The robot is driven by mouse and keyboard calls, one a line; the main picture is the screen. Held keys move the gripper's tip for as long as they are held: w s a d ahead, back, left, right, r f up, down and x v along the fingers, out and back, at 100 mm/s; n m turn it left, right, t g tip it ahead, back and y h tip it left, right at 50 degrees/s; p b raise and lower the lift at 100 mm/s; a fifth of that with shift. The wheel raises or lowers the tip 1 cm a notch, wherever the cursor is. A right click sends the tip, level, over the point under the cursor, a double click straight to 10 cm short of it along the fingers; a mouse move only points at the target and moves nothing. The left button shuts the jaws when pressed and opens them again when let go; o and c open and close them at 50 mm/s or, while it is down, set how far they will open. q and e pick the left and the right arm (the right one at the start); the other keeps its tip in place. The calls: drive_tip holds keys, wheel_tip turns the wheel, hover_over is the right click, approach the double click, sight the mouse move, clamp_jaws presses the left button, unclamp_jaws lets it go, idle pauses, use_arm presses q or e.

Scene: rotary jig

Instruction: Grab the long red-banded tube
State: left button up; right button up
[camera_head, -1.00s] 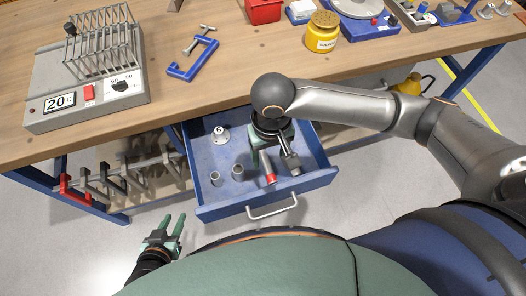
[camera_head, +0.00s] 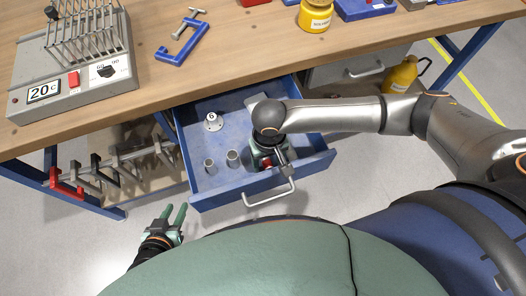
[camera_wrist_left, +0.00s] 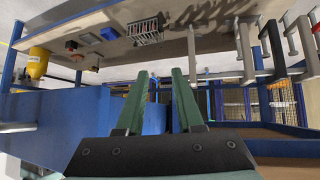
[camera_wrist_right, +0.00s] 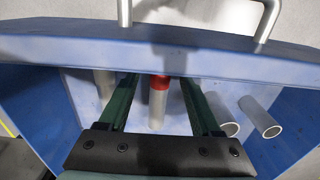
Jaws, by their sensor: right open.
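The red-banded tube (camera_wrist_right: 157,104) stands inside the blue drawer (camera_head: 318,160), grey with a red band near its upper end. In the head view only a bit of its red band (camera_head: 267,164) shows under my right arm. My right gripper (camera_wrist_right: 158,78) is open over the drawer, its green fingers on either side of the tube with gaps visible; I cannot tell whether they reach its depth. My left gripper (camera_head: 174,214) is open and empty, outside the drawer to its left; its spread fingers also show in the left wrist view (camera_wrist_left: 161,75).
A grey tube (camera_wrist_right: 104,84) stands beside the banded one. Two short grey tubes (camera_head: 209,166) (camera_head: 232,159) and a round piece marked 6 (camera_head: 212,122) are also in the drawer. The drawer's front wall and handle (camera_head: 268,193) are close to my right gripper. The workbench (camera_head: 230,70) overhangs behind.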

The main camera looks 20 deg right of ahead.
clamp_jaws()
idle(0.5)
